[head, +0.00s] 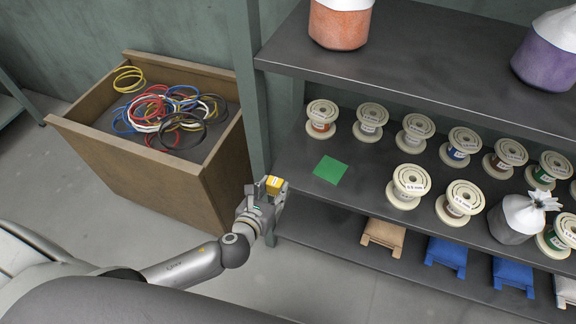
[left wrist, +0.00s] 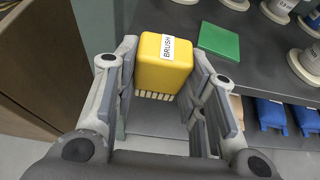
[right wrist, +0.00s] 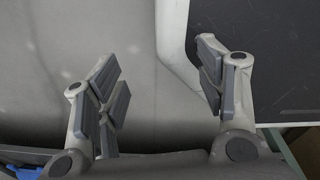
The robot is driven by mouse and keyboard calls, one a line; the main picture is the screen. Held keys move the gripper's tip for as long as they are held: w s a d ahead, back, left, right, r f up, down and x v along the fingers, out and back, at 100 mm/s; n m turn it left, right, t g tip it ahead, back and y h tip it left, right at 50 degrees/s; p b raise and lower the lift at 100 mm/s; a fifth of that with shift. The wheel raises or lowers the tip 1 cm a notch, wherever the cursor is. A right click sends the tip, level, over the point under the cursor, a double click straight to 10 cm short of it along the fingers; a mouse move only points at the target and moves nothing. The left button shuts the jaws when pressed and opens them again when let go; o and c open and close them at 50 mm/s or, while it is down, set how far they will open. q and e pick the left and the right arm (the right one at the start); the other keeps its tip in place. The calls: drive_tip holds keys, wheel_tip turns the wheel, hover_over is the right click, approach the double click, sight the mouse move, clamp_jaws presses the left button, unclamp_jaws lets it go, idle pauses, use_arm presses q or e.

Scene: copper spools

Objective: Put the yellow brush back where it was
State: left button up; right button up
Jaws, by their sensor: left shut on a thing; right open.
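The yellow brush (head: 275,184) is a small block held in my left gripper (head: 264,190), at the left front edge of the middle shelf. In the left wrist view the brush (left wrist: 163,62) shows its "BRUSH" label and pale bristles, between the fingers of the left gripper (left wrist: 165,85). A green square (head: 330,169) lies flat and bare on the shelf, just right of the brush; it also shows in the left wrist view (left wrist: 218,41). My right gripper (right wrist: 165,90) is open and empty in the right wrist view, and does not show in the head view.
Several spools (head: 408,187) stand on the middle shelf (head: 300,200), with a grey sack (head: 516,219) among them. A green post (head: 250,90) rises at the shelf's left end. A wooden bin (head: 140,160) with coloured wire rings is at left. Blue and tan bins (head: 447,254) sit below.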

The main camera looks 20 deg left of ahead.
use_arm(q)
hover_over(288, 173)
drive_tip(key=shift+s, duration=0.25)
drive_tip(key=shift+w+f, duration=0.1)
drive_tip(key=shift+w, duration=0.05)
wheel_tip(288, 173, down, 3)
drive_tip(key=shift+f+b, duration=0.1)
drive_tip(key=shift+b, duration=0.5)
drive_tip(key=shift+f, duration=0.15)
use_arm(e)
drive_tip(key=shift+s+a+f, duration=0.2)
drive_tip(key=shift+a+f, duration=0.25)
drive_tip(key=shift+f, duration=0.05)
use_arm(q)
drive_tip(key=shift+f, duration=0.15)
drive_tip(key=o, duration=1)
use_arm(e)
drive_tip(key=shift+d+f, duration=0.1)
drive_tip(key=shift+d, duration=0.25)
